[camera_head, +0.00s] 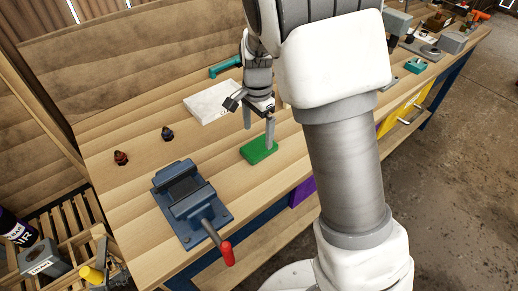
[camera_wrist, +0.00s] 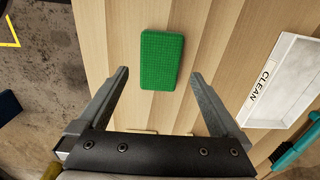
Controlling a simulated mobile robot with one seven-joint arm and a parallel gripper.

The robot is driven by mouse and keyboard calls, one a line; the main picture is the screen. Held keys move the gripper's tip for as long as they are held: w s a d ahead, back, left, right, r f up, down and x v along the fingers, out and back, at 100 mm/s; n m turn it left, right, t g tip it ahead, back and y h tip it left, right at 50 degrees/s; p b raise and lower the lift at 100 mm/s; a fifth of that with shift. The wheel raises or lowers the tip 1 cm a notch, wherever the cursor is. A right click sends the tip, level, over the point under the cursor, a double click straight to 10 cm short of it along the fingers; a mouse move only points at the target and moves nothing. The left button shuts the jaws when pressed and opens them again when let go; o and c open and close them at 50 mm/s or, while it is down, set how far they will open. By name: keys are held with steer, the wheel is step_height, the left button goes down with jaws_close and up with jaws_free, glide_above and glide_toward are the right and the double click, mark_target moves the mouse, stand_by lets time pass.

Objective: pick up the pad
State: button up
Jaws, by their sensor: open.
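The pad is a green rounded rectangle with a textured top. It lies flat on the wooden workbench in the head view (camera_head: 259,149) and shows whole in the wrist view (camera_wrist: 161,60), above the middle of the picture. My gripper (camera_head: 258,132) is over the bench close to the pad, pointing down. In the wrist view its two fingers (camera_wrist: 159,75) are wide apart with nothing between them. The pad lies ahead of the fingers in that view, apart from them as far as I can tell. The exact height of the fingertips above it is unclear.
A white tray marked CLEAN (camera_wrist: 282,84) lies beside the pad, with a teal-handled tool (camera_head: 225,66) past it. A blue vise (camera_head: 190,203) with a red handle end stands left of the pad. Two small dark knobs (camera_head: 121,157) (camera_head: 167,133) sit farther left. Bare bench surrounds the pad.

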mark_target(259, 146)
step_height(259, 146, down, 6)
steer(key=shift+w+d+r, duration=0.1)
steer(key=shift+d+r, duration=0.05)
stand_by(0.3)
steer(key=c, duration=1.2)
